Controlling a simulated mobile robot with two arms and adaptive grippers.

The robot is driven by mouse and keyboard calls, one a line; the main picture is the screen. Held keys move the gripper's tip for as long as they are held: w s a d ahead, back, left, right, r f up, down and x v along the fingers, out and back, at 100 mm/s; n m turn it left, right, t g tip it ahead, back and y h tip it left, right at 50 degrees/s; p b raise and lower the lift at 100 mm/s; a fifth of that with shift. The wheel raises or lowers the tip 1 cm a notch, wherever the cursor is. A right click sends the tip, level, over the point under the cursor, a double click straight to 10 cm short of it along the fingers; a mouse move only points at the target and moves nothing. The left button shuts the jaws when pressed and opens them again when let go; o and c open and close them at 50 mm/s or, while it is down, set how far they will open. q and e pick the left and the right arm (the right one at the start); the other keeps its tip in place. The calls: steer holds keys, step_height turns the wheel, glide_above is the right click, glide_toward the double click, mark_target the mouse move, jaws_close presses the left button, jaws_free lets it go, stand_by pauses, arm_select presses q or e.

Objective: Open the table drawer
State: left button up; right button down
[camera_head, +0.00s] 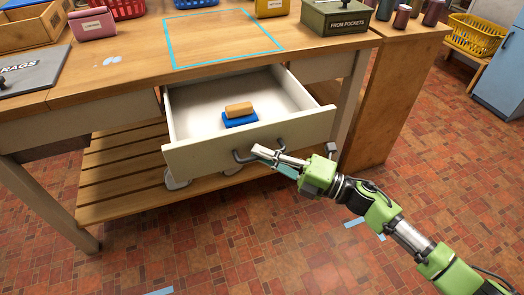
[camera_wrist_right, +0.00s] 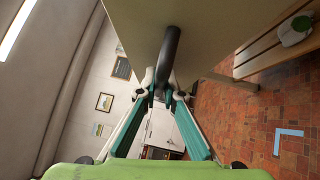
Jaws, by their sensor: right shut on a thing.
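The table drawer (camera_head: 205,153) is pulled out from the wooden table (camera_head: 120,83), with its white inside showing. A tan block on a blue block (camera_head: 240,119) lies in it. My right gripper (camera_head: 262,153) is shut on the dark drawer handle (camera_head: 242,156) at the drawer's front. In the right wrist view the handle (camera_wrist_right: 170,48) runs down between the fingertips of my right gripper (camera_wrist_right: 163,92). The drawer front (camera_wrist_right: 215,35) fills the top of that view. My left gripper is not in view.
A slatted shelf (camera_head: 125,175) is below. The tiled floor (camera_head: 300,240) in front looks clear.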

stand_by(0.3)
steer(key=c, duration=2.1)
jaws_free()
steer(key=shift+c, duration=0.2)
steer(key=v, duration=1.2)
